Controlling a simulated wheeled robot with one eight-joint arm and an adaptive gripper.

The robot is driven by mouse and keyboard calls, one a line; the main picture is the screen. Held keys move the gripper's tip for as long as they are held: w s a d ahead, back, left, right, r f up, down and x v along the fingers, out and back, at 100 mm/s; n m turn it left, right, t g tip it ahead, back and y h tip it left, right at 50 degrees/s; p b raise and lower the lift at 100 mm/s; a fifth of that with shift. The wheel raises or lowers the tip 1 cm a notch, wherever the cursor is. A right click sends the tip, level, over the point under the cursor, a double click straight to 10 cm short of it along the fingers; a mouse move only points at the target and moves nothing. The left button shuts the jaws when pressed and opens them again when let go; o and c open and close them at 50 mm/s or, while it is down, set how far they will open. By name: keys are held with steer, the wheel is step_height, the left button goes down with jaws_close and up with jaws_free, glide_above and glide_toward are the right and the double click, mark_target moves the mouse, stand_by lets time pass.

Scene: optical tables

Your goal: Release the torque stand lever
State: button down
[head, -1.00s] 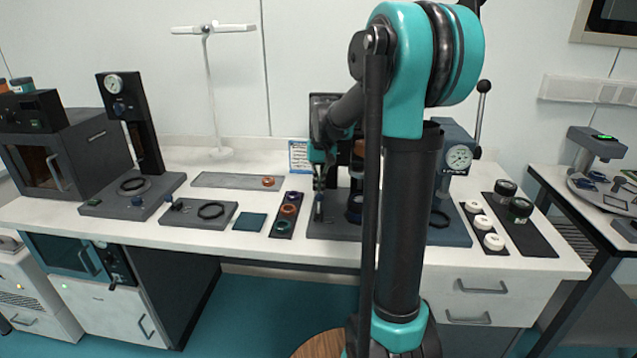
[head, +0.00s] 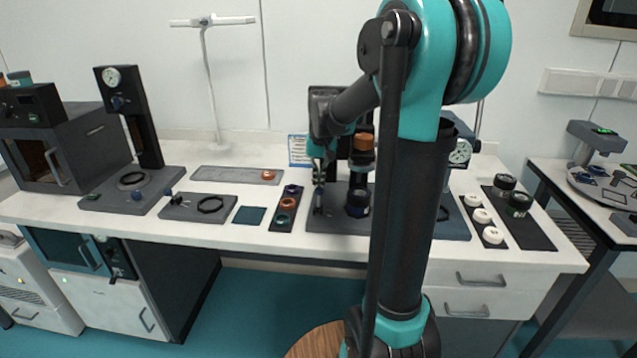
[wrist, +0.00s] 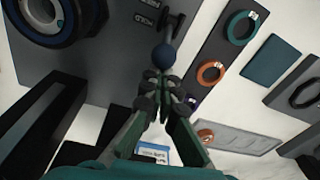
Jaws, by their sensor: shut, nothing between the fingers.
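The torque stand (head: 335,219) is a dark grey base with a dark upright behind it, near the middle of the bench. A round dark-blue fixture (head: 358,204) stands on its base, and its ring (wrist: 70,20) shows at the upper left of the wrist view. The stand's lever has a dark-blue ball knob (wrist: 165,55) beside a HOLD label. My gripper (wrist: 160,78) is shut and empty, with its fingertips pointing at the knob and close to it. I cannot tell whether they touch. In the head view my gripper (head: 318,182) is over the stand's left side.
A narrow dark tray with coloured rings (head: 287,205) lies left of the stand. A teal pad (head: 250,215) and a dark plate with a black ring (head: 200,207) lie farther left. White round parts (head: 481,216) are on the right. A gauge stand is partly behind my arm.

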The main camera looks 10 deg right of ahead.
mark_target(317, 189)
steer(key=shift+s+a+r, duration=0.1)
steer(key=shift+s, duration=0.1)
steer(key=shift+s+a+r+t+h, duration=0.2)
steer(key=shift+s+t, duration=0.3)
steer(key=shift+t, duration=0.25)
steer(key=shift+s+a+r+t+h, duration=0.1)
steer(key=shift+s+r+t+h, duration=0.1)
steer(key=shift+s+t, duration=0.4)
steer(key=t, duration=0.1)
steer(key=s+t+h, duration=0.1)
steer(key=t, duration=0.1)
steer(key=s+a+t, duration=0.1)
steer(key=shift+s+r, duration=0.2)
steer(key=shift+r, duration=0.1)
steer(key=shift+w, duration=0.1)
steer(key=shift+d+r, duration=0.1)
steer(key=shift+r, duration=0.05)
steer(key=shift+r, duration=0.7)
